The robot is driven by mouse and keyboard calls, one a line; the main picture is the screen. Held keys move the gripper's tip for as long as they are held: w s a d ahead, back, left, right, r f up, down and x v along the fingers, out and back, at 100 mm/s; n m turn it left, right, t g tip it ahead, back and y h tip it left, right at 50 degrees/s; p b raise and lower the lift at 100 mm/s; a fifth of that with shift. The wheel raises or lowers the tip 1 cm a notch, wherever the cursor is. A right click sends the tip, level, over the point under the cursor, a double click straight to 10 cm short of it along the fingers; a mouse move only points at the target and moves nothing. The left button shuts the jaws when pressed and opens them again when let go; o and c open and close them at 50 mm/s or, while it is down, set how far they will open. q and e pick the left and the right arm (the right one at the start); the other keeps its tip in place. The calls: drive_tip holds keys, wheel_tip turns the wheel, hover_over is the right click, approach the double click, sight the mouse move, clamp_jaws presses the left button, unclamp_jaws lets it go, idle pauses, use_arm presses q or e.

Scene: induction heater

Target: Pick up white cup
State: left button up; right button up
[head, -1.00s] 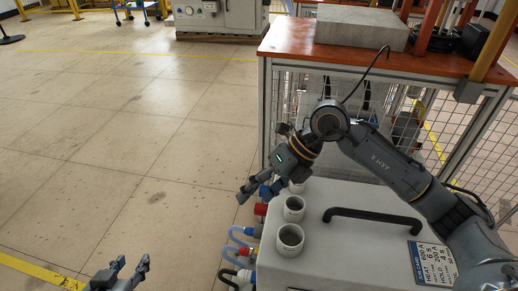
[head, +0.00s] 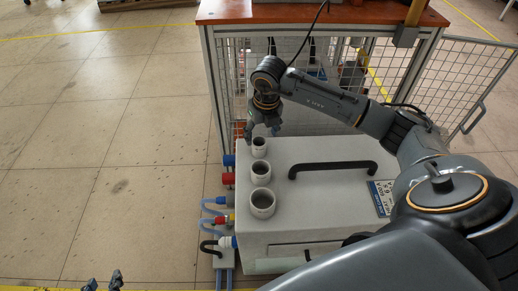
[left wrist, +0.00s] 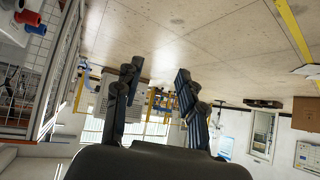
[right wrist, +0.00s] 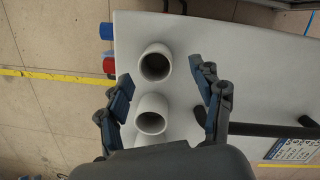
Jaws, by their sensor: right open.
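Three white cups stand in a row on the left part of a light grey box top: a back cup (head: 260,144), a middle cup (head: 260,172) and a front cup (head: 262,203). They look round, hollow and open at the top. My right gripper (head: 262,134) points down by the back cup. In the right wrist view its open fingers (right wrist: 160,76) are either side of the row, with one cup (right wrist: 151,115) between them and another cup (right wrist: 154,63) just beyond. Nothing is held. My left gripper (head: 102,283) is low at the left, open and empty between its fingers (left wrist: 158,78).
The grey box (head: 310,215) carries a black handle (head: 333,170) right of the cups and a label (head: 382,197). Blue and red fittings (head: 229,178) and hoses line its left side. A caged orange-topped table (head: 290,14) stands behind. The floor at left is clear.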

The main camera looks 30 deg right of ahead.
sight(259, 144)
drive_tip(key=f, duration=0.1)
drive_tip(key=f+b, duration=0.1)
drive_tip(key=f, duration=0.3)
drive_tip(key=shift+w+a+b, duration=0.25)
drive_tip(key=shift+w+b, duration=0.05)
drive_tip(key=shift+f, duration=0.15)
use_arm(q)
drive_tip(key=w+d+r+t+h, duration=0.1)
drive_tip(key=w+d+r+t, duration=0.1)
drive_tip(key=w+r+t, duration=0.2)
wheel_tip(259, 144, up, 2)
drive_tip(key=shift+w+r+t, duration=0.1)
drive_tip(key=shift+w+t, duration=0.2)
drive_tip(key=shift+w, duration=0.2)
drive_tip(key=shift+d, duration=0.1)
use_arm(e)
drive_tip(key=c, duration=1.3)
